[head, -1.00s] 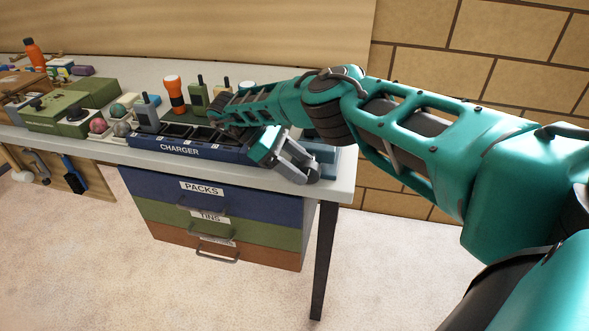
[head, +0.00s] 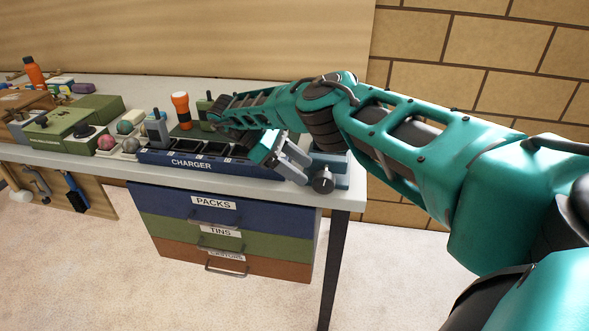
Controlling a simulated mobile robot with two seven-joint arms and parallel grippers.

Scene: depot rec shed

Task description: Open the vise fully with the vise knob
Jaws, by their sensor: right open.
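The blue-grey vise (head: 341,169) sits at the right front corner of the bench, partly hidden behind my right arm and gripper. Its dark round vise knob (head: 323,180) faces the front edge, with a light mark on its face. My right gripper (head: 301,168) is just left of the knob, open, with its grey fingers pointing toward the lower right. The fingers look empty and close to the knob; whether they touch it I cannot tell. How far the vise jaws are apart is hidden. My left gripper is not in view.
A blue charger (head: 205,163) stands directly left of my gripper. An orange flashlight (head: 181,109), a radio (head: 158,128) and several balls and boxes fill the bench further left. A drawer unit (head: 228,222) is below. Floor in front is clear.

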